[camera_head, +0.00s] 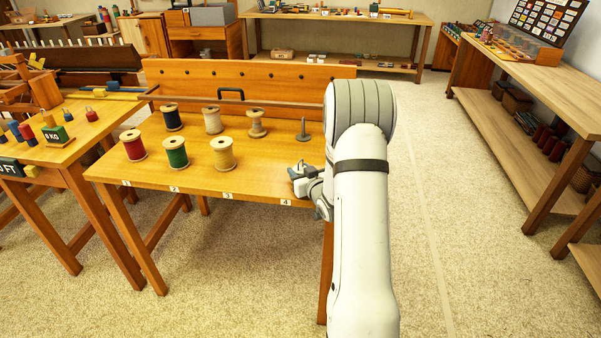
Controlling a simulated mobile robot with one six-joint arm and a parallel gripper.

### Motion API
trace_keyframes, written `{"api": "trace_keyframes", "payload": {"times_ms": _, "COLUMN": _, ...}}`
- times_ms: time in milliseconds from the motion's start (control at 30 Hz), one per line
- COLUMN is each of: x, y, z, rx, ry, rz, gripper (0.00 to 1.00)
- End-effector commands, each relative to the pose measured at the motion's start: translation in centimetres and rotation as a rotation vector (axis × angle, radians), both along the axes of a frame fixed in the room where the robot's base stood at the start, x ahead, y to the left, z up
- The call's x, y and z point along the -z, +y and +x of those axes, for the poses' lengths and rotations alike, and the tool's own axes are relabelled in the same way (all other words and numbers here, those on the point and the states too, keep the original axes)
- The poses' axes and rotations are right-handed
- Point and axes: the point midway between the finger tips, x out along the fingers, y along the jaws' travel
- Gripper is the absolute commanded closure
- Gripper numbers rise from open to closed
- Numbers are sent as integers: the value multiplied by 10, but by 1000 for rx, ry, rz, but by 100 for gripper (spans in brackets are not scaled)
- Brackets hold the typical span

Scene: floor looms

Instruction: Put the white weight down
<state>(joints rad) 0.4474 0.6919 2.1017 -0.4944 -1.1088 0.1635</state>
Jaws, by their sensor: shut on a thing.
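My gripper (299,172) is low at the right end of the wooden table (150,187), close to its front edge and near the label 4 (286,202). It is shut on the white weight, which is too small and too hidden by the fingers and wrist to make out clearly. I cannot tell whether the weight touches the tabletop. A grey upright peg on a round base (303,132) stands behind the gripper, apart from it. My arm hides the table's right front corner.
A red spool (133,147), a green spool (176,153) and a yellow spool (222,155) stand left of the gripper. Behind them stand a black spool (171,118), a beige spool (212,121) and a bare wooden spool (257,125). A pegged wooden rail (240,75) rises behind. Tabletop between yellow spool and gripper is clear.

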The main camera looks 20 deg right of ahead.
Motion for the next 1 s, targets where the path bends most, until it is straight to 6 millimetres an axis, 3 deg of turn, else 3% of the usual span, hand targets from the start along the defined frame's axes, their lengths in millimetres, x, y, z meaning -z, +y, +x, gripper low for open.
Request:
{"api": "trace_keyframes", "payload": {"times_ms": 67, "x": 2, "y": 0, "z": 0, "rx": 0, "ry": -3, "rz": -1, "gripper": 100}}
{"api": "trace_keyframes", "payload": {"times_ms": 100, "x": 3, "y": 0, "z": 0, "rx": 0, "ry": 0, "rz": 0, "gripper": 57}}
{"api": "trace_keyframes", "payload": {"times_ms": 367, "x": 2, "y": -1, "z": 0, "rx": 1, "ry": 0, "rz": 0, "gripper": 36}}
{"api": "trace_keyframes", "payload": {"times_ms": 700, "x": -3, "y": -1, "z": -1, "rx": 1, "ry": 0, "rz": 0, "gripper": 36}}
{"api": "trace_keyframes", "payload": {"times_ms": 1000, "x": -9, "y": -2, "z": -60, "rx": 5, "ry": 1, "rz": 0, "gripper": 36}}
